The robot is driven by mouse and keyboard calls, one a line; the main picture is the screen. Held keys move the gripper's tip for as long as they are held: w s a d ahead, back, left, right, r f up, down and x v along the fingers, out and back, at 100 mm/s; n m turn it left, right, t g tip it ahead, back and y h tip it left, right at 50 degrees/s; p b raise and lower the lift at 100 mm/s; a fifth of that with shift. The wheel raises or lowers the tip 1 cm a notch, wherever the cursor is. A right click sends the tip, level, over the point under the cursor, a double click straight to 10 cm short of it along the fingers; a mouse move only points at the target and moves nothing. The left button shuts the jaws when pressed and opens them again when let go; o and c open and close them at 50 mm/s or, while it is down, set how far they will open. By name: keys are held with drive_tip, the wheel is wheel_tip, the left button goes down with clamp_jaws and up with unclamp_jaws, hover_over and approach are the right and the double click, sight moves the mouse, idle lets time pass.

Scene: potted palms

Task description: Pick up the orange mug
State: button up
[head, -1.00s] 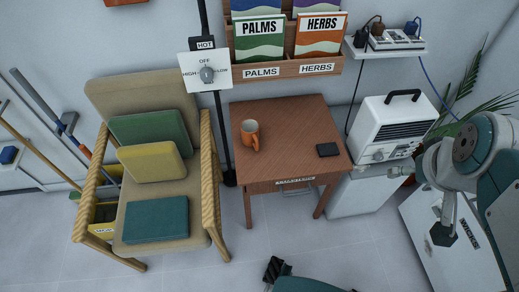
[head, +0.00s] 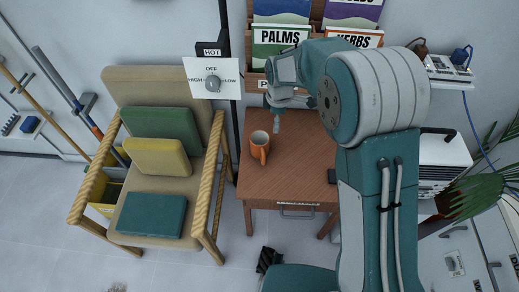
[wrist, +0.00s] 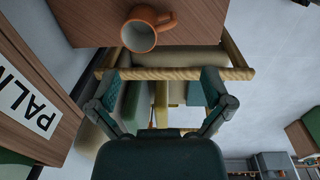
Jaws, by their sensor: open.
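The orange mug (head: 260,147) stands upright on the small brown wooden table (head: 290,175), near its left side. Its handle points toward the front in the head view. In the wrist view the mug (wrist: 140,34) shows at the top, beyond the fingertips, with its handle to the right. My gripper (wrist: 160,97) is open and empty, its two fingers spread wide. In the head view my gripper (head: 277,122) is at the back of the table, to the right of the mug and apart from it; the fingers are small there.
A wooden armchair (head: 170,90) with several cushions stands left of the table. A wall rack (head: 262,82) of leaflets hangs behind it. A dark flat object (head: 332,176) lies on the table's right side. A white heater (head: 440,165) stands to the right. A dial sign (head: 212,78) is at the back left.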

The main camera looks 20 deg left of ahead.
drive_tip(key=a+f+n, duration=0.3)
drive_tip(key=a+f, duration=0.1)
drive_tip(key=f, duration=0.3)
hover_over(263, 151)
drive_tip(key=shift+g, duration=0.3)
drive_tip(key=f, duration=0.6)
drive_tip(key=shift+a+f, duration=0.1)
drive_tip(key=shift+a, duration=0.15)
drive_tip(key=f, duration=0.5)
drive_tip(key=shift+d+f, duration=0.1)
drive_tip(key=shift+d, duration=0.1)
drive_tip(key=c, duration=1.3)
